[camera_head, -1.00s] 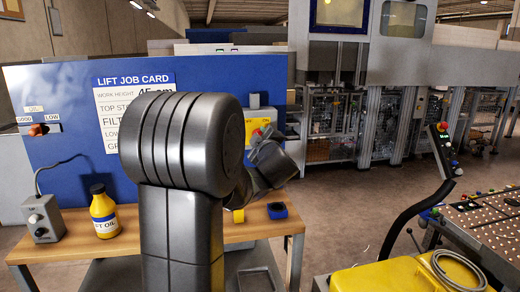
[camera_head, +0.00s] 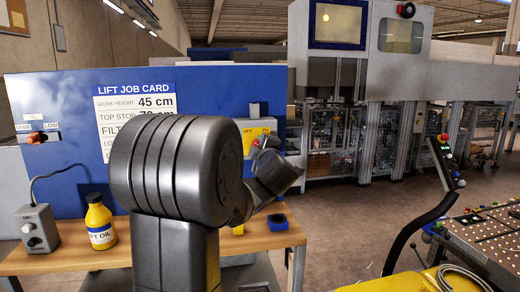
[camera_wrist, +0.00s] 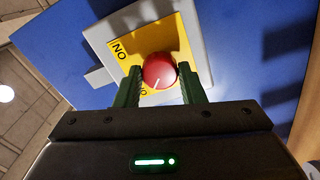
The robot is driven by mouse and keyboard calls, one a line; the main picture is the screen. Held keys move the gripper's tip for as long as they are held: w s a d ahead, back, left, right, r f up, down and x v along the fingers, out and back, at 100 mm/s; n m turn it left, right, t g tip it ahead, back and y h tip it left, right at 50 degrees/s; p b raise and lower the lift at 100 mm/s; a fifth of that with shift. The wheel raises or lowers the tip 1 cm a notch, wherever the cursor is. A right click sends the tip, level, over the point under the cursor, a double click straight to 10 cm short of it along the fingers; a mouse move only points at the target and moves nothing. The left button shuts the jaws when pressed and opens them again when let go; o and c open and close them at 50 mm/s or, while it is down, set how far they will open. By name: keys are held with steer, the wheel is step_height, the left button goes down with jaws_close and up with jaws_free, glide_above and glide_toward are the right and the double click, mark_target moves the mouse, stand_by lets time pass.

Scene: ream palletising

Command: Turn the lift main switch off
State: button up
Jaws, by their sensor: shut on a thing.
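The lift main switch has a round red knob (camera_wrist: 158,68) on a yellow plate (camera_wrist: 183,47) in a grey housing, fixed to a blue panel. In the head view the yellow plate (camera_head: 250,142) shows at the panel's right side, with my gripper (camera_head: 262,146) in front of it. In the wrist view the green fingers of my gripper (camera_wrist: 159,73) stand on both sides of the knob, shut on it. A white mark shows near the knob's lower edge. "ON" reads upside down at the plate's upper left; a second label below the knob is partly hidden.
The job card (camera_head: 137,108) hangs on the blue panel (camera_head: 50,95). A yellow oil bottle (camera_head: 99,222) and a grey control box (camera_head: 39,229) stand on the wooden bench (camera_head: 75,260). A blue-black item (camera_head: 277,222) lies at its right end. Open floor lies right of the bench.

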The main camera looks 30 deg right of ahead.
steer(key=o, duration=1)
steer(key=p+v, duration=0.1)
steer(key=v, duration=1.2)
steer(key=shift+s, duration=0.4)
steer(key=x, duration=1.3)
steer(key=shift+w+b, duration=0.4)
